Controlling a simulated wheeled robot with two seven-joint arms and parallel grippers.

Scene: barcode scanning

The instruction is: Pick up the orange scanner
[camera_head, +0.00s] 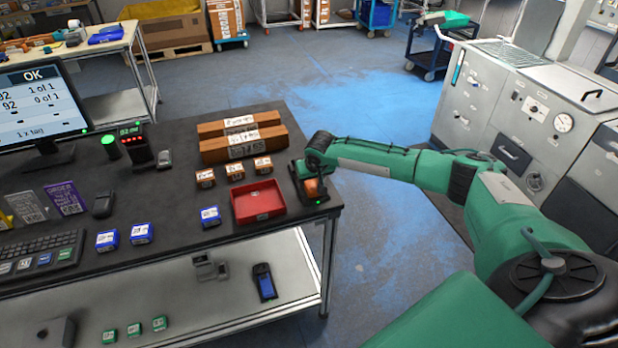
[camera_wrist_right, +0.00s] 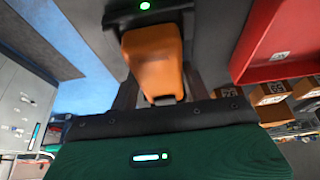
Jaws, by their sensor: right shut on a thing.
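The orange scanner (camera_head: 312,188) is at the right end of the dark table, at its black cradle (camera_head: 319,202) with a small green light. My right gripper (camera_head: 308,177) reaches down over it and is shut on its orange body. In the right wrist view the scanner (camera_wrist_right: 155,62) lies between the two dark fingers, with the black cradle (camera_wrist_right: 146,18) at its far end. I cannot tell whether the scanner is clear of the cradle. My left gripper is not in view.
A red tray (camera_head: 258,214) stands just left of the scanner. Brown boxes (camera_head: 242,150) lie behind it, with small orange-and-white boxes (camera_head: 235,172) in front of them. A monitor (camera_head: 40,105) and keyboard (camera_head: 40,255) are at the left. The table's right edge is close by.

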